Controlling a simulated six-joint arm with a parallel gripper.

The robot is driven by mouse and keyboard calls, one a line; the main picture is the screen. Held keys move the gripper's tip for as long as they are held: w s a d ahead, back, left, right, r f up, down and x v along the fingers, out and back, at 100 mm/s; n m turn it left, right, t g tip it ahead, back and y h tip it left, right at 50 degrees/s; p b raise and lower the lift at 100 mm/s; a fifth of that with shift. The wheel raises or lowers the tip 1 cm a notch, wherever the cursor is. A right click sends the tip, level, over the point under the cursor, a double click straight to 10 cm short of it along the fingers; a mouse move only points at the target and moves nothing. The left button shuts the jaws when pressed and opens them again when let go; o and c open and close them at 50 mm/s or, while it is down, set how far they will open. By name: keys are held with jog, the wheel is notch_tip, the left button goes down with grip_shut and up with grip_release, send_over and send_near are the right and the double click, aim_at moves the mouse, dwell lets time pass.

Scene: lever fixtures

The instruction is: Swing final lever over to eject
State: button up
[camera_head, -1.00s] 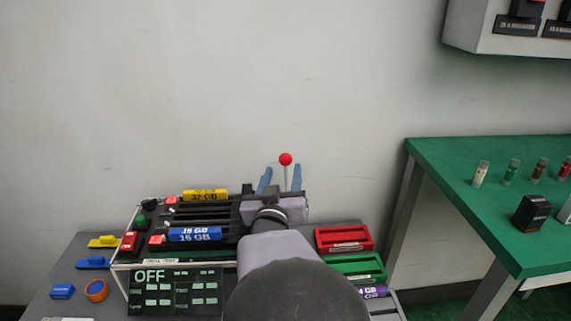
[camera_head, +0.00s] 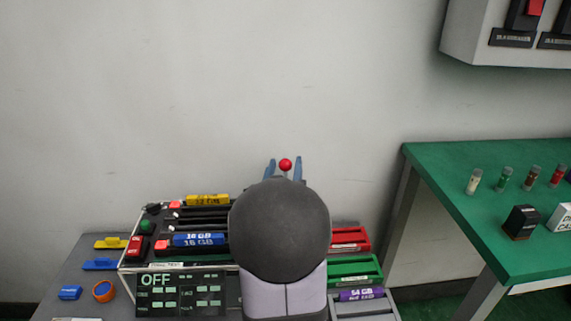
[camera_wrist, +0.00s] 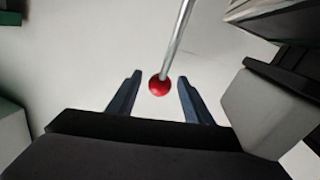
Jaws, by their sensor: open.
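The lever has a red ball knob (camera_head: 285,165) on a thin metal rod. In the wrist view the knob (camera_wrist: 160,85) hangs between the two blue fingers, with the rod (camera_wrist: 178,40) running up out of the picture. My gripper (camera_head: 284,166) is open, with one finger on each side of the knob. It also shows open in the wrist view (camera_wrist: 158,92), with a gap between the knob and each finger. My own arm hides the lever's base in the head view.
The device with yellow (camera_head: 208,200) and blue (camera_head: 198,240) memory modules stands left of my arm; its display (camera_head: 180,294) reads OFF. Red (camera_head: 350,240) and green (camera_head: 355,270) trays lie to the right. A green table (camera_head: 480,180) holds vials and small boxes.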

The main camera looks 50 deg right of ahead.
jog(key=shift+w+d, duration=0.2)
jog(key=shift+d, duration=0.2)
grip_shut()
jog(key=shift+s+a+b, duration=0.2)
jog(key=shift+a+b, duration=0.05)
jog(key=shift+b, duration=0.35)
jog(key=shift+m+t+h, duration=0.3)
jog(key=shift+t+h, duration=0.3)
jog(key=shift+h, duration=0.3)
jog(key=s+a+r+b, duration=0.1)
jog(key=b, duration=0.1)
jog(key=s+a+b, duration=0.2)
jog(key=shift+r, duration=0.4)
jog(key=shift+s+a+r+b, duration=0.35)
jog(key=shift+s+r+b, duration=0.05)
jog(key=shift+b, duration=0.1)
grip_release()
